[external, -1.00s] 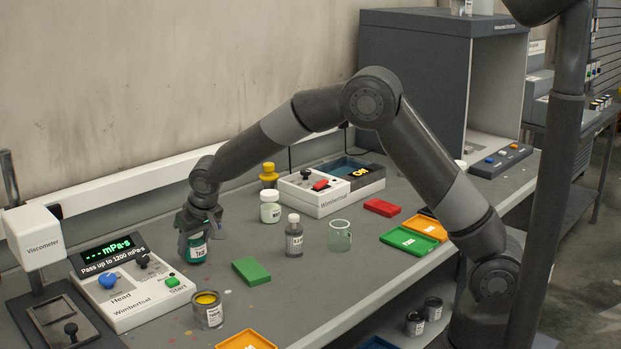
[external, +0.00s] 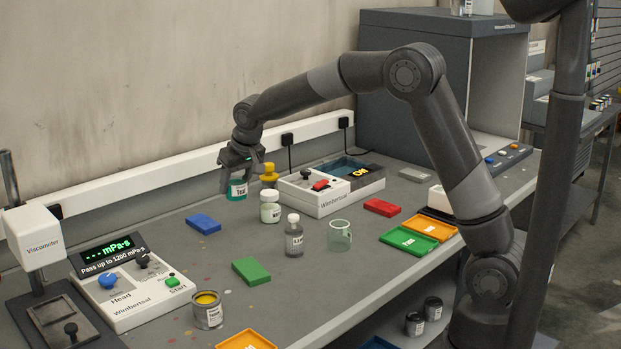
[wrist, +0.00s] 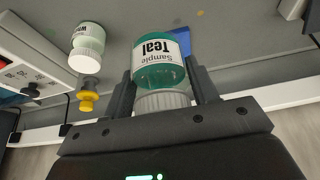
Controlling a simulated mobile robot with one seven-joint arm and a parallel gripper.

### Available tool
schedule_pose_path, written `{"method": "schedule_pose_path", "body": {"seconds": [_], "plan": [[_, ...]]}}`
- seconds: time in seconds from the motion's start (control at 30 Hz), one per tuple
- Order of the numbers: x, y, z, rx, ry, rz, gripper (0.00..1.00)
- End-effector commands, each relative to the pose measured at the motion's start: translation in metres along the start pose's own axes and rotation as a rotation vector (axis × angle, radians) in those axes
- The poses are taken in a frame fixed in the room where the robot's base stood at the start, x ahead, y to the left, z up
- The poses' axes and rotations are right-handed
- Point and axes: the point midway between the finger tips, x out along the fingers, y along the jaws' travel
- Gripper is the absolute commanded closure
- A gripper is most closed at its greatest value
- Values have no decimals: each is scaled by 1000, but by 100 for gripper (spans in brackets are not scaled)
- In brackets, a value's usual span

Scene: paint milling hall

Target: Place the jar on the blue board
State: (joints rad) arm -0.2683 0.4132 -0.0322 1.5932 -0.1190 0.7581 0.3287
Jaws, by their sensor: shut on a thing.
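My gripper (external: 240,163) is shut on a teal jar (external: 237,190) with a label reading "Sample Teal". The jar is held in the air above the back of the bench, to the left of the yellow-topped item. In the wrist view the jar (wrist: 160,62) sits between the two fingers, gripped around its pale ribbed lid. The blue board (external: 203,224) lies flat on the bench, below and left of the held jar. In the wrist view part of the blue board (wrist: 182,40) shows behind the jar, to its right.
A white-lidded jar (external: 270,207), a grey bottle (external: 293,238) and a clear beaker (external: 340,236) stand to the right. A green board (external: 251,271) and an open yellow paint tin (external: 208,311) are in front. The viscometer panel (external: 135,290) is at left.

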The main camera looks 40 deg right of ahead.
Motion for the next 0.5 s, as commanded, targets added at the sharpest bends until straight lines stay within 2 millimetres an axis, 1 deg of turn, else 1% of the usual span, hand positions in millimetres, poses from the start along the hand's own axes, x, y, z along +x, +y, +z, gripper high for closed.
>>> {"method": "schedule_pose_path", "body": {"seconds": [0.03,0.1,0.2,0.3,0.37,0.4,0.47,0.5], "plan": [[3,16,-14,38,1,17,73],[6,36,-29,89,1,38,73],[8,59,-45,149,1,63,73],[10,73,-55,186,2,79,73],[13,73,-58,196,1,83,73],[17,69,-59,198,0,85,73],[24,59,-60,199,-1,85,73],[30,50,-60,198,0,84,73]]}}
